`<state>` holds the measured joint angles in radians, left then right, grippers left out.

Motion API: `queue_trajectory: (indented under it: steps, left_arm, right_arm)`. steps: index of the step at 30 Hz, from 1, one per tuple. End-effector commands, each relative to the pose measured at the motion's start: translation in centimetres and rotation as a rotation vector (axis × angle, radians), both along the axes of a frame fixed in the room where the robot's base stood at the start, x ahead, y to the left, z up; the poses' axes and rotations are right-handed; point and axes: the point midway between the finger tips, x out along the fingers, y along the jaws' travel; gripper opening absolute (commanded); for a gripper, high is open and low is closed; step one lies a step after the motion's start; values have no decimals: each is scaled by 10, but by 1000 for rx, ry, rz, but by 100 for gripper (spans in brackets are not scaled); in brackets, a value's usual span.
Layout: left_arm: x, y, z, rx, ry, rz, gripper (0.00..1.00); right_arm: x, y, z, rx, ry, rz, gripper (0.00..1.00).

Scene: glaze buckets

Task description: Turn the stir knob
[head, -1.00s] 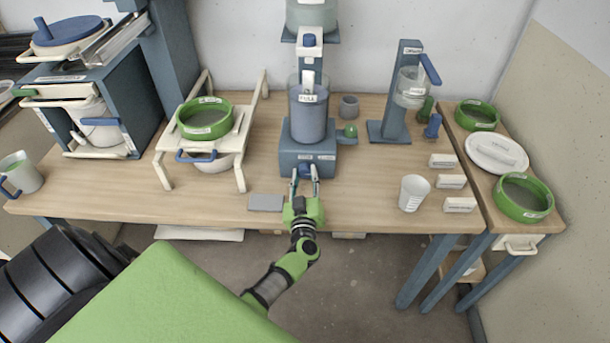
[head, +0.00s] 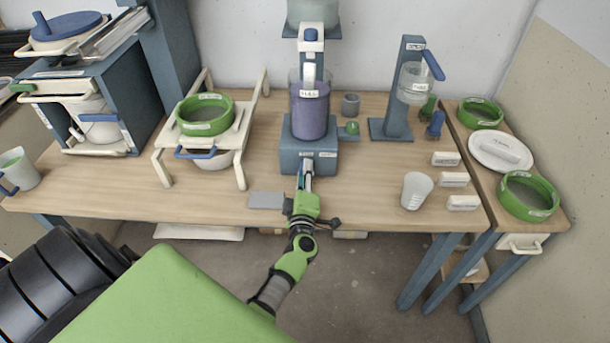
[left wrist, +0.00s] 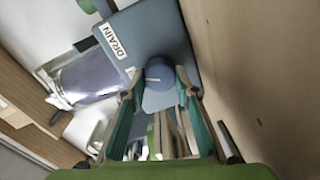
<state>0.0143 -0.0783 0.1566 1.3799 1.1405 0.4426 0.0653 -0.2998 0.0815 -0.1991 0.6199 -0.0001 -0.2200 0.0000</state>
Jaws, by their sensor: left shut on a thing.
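The stir knob (left wrist: 158,72) is a round dark blue knob with a pale mark, on the front of the blue-grey mixer base (head: 306,155). My left gripper (head: 305,178) reaches it from the front of the table. In the left wrist view the fingers (left wrist: 160,88) stand on either side of the knob, shut on it. In the head view the gripper hides the knob. A clear vessel of purple liquid (head: 310,112) stands on the base. It also shows in the left wrist view (left wrist: 88,80). My right gripper is not in view.
A DRAIN label (left wrist: 112,40) is on the base near the knob. A grey pad (head: 266,200) lies left of my gripper. A white cup (head: 416,190) and small label blocks (head: 453,179) stand to the right. A stand with a green sieve (head: 204,115) is at left.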

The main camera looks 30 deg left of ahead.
Motion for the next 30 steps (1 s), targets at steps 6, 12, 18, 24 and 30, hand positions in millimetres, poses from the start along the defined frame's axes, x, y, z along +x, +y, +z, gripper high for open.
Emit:
queue_trajectory:
  steps: [6,12,18,24,30]
  left_arm:
    - [0,0,-3,-125,-74,-1,7]
    - [-1,0,-3,-197,-117,0,7]
    - [-1,0,-3,-229,-137,0,7]
    - [-1,0,-2,-236,-141,0,7]
    - [-1,0,-2,-235,-141,0,7]
  right_arm:
    - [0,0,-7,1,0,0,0]
    - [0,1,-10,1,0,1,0]
    - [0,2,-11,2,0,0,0]
    - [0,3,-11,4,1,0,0]
    - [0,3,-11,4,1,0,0]
